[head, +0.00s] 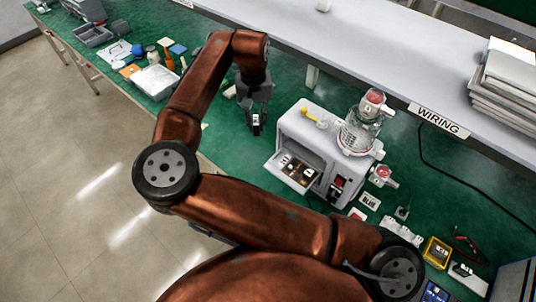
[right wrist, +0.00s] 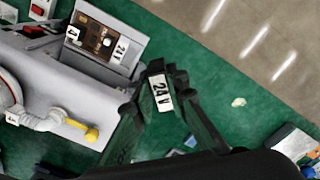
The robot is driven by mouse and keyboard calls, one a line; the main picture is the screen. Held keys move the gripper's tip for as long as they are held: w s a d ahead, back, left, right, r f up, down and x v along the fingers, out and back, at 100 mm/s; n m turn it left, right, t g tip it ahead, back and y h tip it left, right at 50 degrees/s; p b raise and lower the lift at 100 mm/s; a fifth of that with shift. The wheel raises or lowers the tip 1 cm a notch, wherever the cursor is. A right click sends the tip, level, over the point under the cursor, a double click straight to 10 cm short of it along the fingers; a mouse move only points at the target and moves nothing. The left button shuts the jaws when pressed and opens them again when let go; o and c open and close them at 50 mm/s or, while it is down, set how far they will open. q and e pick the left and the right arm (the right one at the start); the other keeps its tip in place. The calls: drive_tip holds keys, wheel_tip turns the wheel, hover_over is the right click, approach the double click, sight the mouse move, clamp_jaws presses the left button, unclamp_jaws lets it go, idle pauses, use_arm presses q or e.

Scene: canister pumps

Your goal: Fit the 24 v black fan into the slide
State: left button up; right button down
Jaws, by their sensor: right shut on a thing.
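My right gripper (head: 256,122) is shut on the 24 V black fan (right wrist: 158,70), a small dark piece with a white "24 V" label facing the wrist camera. Its fingertips (right wrist: 157,88) hide part of it. The slide (head: 279,179) is a pulled-out tray at the front of the grey canister pump unit (head: 302,123). In the right wrist view the slide (right wrist: 129,63) holds a brown and dark insert and carries white labels, one reading "24 V". The gripper holds the fan left of the unit in the head view, apart from the slide. My left gripper is not in view.
A glass canister (head: 358,135) with a red cap stands on the unit, beside a yellow-handled valve (head: 316,119). Trays and small items crowd the bench's far left.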

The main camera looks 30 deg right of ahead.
drive_tip(key=s+d+f+m, duration=0.2)
drive_tip(key=s+m, duration=0.3)
drive_tip(key=s, duration=0.3)
drive_tip(key=s+d+f+m, duration=0.2)
drive_tip(key=s+f+m, duration=0.15)
drive_tip(key=s, duration=0.45)
drive_tip(key=p, duration=0.2)
hover_over(278, 160)
drive_tip(key=shift+m, duration=0.35)
wheel_tip(278, 160, down, 9)
drive_tip(key=shift+s+r, duration=0.1)
drive_tip(key=shift+r, duration=0.1)
drive_tip(key=shift+w+f, duration=0.2)
drive_tip(key=shift+f, duration=0.1)
drive_tip(key=shift+d+f, duration=0.1)
drive_tip(key=shift+f, duration=1.4)
drive_tip(key=shift+f+p, duration=0.25)
drive_tip(key=shift+p, duration=0.05)
drive_tip(key=c, duration=1.9)
unclamp_jaws()
drive_tip(key=shift+f, duration=0.2)
